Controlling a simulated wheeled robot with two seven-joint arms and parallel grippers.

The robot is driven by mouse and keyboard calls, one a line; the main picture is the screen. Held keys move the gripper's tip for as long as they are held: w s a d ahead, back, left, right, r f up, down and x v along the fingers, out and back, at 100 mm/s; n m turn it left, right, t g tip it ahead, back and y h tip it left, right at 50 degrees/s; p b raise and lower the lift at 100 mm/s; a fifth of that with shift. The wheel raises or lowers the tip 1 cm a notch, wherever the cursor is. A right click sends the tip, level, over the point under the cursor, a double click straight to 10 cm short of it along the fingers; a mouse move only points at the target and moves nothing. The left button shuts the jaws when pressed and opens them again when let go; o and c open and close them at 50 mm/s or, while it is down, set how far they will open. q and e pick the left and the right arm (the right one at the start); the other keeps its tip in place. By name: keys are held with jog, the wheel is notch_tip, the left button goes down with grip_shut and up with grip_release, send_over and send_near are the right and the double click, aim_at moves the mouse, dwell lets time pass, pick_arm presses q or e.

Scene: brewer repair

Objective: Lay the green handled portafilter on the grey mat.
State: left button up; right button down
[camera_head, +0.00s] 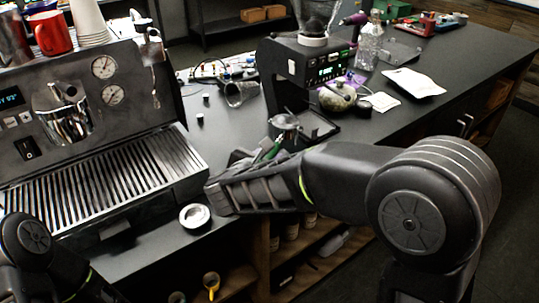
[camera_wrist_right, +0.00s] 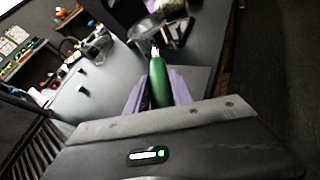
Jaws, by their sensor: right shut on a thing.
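The green handled portafilter is in my right gripper (camera_head: 262,156). Its green handle (camera_head: 274,149) shows just past the gripper, and its metal head (camera_head: 285,123) points away, toward the grinder. In the right wrist view the green handle (camera_wrist_right: 159,82) stands between the purple fingers of my right gripper (camera_wrist_right: 157,92), which is shut on it. The metal head (camera_wrist_right: 146,28) is beyond, over or near the dark counter; I cannot tell whether it touches. I cannot clearly make out the grey mat. Part of my left arm shows at lower left; its gripper is out of view.
The espresso machine (camera_head: 95,115) stands at left, with a small round white-rimmed dish (camera_head: 194,216) beside its drip tray. The grinder (camera_head: 308,70) stands behind the portafilter. A glass (camera_head: 240,93), a bottle (camera_head: 369,45) and a white tray (camera_head: 413,83) are farther back. The counter's front edge is close.

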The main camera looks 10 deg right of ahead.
jog(key=shift+f, duration=0.1)
jog(key=shift+f+b, duration=1.4)
jog(key=shift+f, duration=1.2)
jog(key=shift+f+b, duration=0.75)
jog(key=shift+b, duration=0.2)
jog(key=c, duration=1)
grip_release()
jog(key=shift+c, duration=0.2)
jog(key=shift+s, duration=0.1)
jog(key=b+v, duration=0.1)
jog(key=v, duration=0.6)
jog(key=shift+s+a+r, duration=0.2)
jog(key=shift+s, duration=0.1)
